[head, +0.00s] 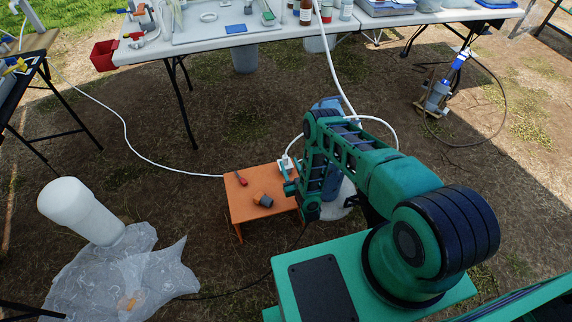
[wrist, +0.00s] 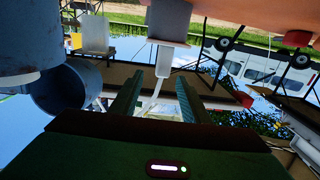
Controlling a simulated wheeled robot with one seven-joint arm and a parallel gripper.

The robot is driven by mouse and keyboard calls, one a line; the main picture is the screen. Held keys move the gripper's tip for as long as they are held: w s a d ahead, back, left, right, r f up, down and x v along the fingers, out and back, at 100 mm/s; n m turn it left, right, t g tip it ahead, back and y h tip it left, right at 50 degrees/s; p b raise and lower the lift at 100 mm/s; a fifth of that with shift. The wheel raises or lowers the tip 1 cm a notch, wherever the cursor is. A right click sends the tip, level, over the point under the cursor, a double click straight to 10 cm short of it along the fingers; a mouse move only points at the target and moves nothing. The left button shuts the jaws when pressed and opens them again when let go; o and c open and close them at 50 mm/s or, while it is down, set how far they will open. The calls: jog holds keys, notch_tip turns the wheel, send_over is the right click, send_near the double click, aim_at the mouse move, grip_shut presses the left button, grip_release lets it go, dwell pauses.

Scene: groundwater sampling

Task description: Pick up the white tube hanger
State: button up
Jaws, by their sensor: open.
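The white tube hanger (head: 285,163) is a small white piece at the far right edge of the orange stool (head: 255,181). White tubing runs to it. My gripper (head: 290,186) is low beside the stool's right edge, just in front of the hanger and largely hidden by my arm. In the wrist view, which looks upside down, my gripper (wrist: 158,88) shows two separated green fingers with nothing held between them.
A red-handled tool (head: 241,179) and a small grey-brown cylinder (head: 263,200) lie on the stool. A blue bucket (wrist: 68,88) is close on the left in the wrist view. A white table (head: 200,42) with bottles stands behind. A plastic sheet (head: 125,275) lies on the ground at left.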

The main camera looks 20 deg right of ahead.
jog(key=shift+s+a+f, duration=0.1)
jog(key=shift+s+f, duration=0.3)
jog(key=shift+s, duration=0.1)
jog(key=w, duration=1)
jog(key=shift+w+a+f, duration=0.2)
jog(key=shift+a, duration=0.1)
grip_shut()
